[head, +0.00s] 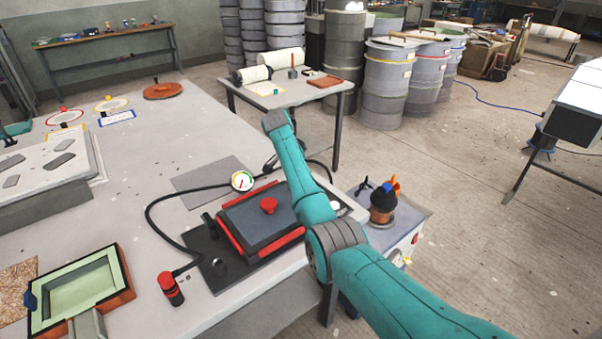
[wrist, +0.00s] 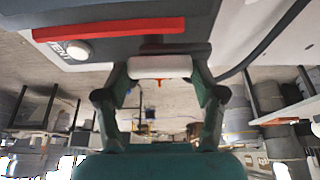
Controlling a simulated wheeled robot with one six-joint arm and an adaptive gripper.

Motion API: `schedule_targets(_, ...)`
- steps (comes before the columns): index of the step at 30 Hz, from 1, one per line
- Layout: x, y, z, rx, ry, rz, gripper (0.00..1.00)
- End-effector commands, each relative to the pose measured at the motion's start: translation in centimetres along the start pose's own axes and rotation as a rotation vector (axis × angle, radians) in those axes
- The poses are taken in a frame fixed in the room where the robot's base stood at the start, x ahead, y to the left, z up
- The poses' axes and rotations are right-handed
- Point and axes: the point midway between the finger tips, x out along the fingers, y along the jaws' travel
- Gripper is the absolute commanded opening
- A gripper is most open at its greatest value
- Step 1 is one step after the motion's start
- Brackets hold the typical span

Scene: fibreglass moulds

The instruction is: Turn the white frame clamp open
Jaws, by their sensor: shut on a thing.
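The white frame clamp (wrist: 160,67) is a short white bar in the wrist view, against the edge of a dark frame. My gripper (wrist: 162,80) is shut on it, with one finger at each end. In the head view a framed unit with a dark grey panel (head: 246,218), red edge bars and a red knob (head: 269,205) lies on the table. My teal arm reaches over its right side and hides the clamp and most of my gripper there. A red bar (wrist: 110,29) and a white round button (wrist: 78,50) show beside the clamp in the wrist view.
A dial gauge (head: 242,181) on a black hose stands behind the unit. A red and black cylinder (head: 171,289) stands at its front left. A green-lined tray (head: 82,287) is at lower left. A small stand (head: 412,222) with a dark pot is to the right.

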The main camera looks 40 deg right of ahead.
Motion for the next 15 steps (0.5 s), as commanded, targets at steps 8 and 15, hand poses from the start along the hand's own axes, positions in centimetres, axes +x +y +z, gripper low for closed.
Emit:
schedule_targets(8,0.07,0.02,0.07,0.012,-0.001,0.006,0.34)
schedule_targets(15,0.07,0.02,0.08,0.011,-0.001,0.006,0.76)
